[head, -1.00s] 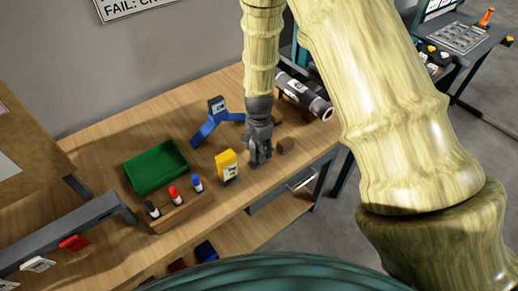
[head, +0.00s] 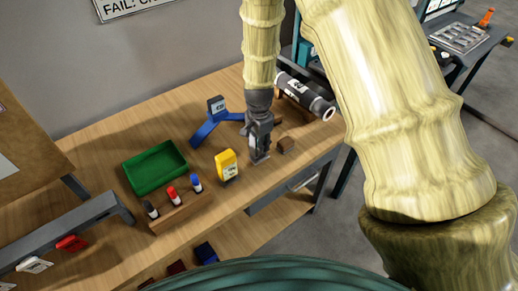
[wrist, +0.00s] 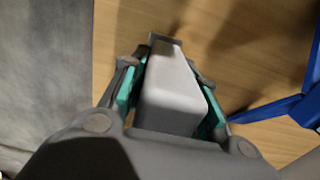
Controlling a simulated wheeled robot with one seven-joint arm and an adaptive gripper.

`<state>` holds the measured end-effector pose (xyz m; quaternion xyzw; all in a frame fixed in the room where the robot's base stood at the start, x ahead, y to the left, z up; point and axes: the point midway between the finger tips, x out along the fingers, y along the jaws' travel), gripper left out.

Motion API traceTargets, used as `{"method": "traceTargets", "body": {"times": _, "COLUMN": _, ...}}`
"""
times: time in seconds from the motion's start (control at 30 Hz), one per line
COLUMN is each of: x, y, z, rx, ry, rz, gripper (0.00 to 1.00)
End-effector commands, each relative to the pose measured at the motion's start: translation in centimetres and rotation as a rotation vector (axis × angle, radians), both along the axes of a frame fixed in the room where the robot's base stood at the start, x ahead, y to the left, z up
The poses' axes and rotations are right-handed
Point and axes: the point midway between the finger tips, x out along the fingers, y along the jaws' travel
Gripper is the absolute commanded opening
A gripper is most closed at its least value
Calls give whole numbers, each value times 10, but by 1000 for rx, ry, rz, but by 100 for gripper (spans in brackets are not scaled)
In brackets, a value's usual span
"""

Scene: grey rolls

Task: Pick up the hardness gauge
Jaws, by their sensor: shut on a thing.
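My gripper (wrist: 170,92) points down over the wooden bench and is shut on a pale grey, rounded block-like thing, which I take to be the hardness gauge (wrist: 174,88). The teal finger pads press on its two sides in the wrist view. In the head view the gauge (head: 260,156) shows as a small grey upright shape below my gripper (head: 259,142). Its face and markings are not visible. I cannot tell whether its foot touches the bench.
A yellow device (head: 227,166) stands close to the left of the gauge and a small brown block (head: 286,145) close to its right. A blue stand (head: 207,129) is behind. A green tray (head: 155,168), a marker rack (head: 181,212) and a dark roll (head: 306,96) are farther off.

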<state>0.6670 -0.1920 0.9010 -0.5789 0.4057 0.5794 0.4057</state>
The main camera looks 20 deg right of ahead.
Motion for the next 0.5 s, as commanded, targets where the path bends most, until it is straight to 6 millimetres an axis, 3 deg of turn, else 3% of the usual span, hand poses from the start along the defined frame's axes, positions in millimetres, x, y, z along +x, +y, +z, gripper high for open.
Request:
{"method": "traceTargets", "body": {"times": 0.1, "x": 0, "y": 0, "z": 12, "rx": -1, "ry": -4, "rz": 1, "gripper": 0}}
{"method": "traceTargets", "body": {"times": 0.5, "x": -86, "y": 40, "z": 18, "rx": -1, "ry": 0, "rz": 1, "gripper": 0}}
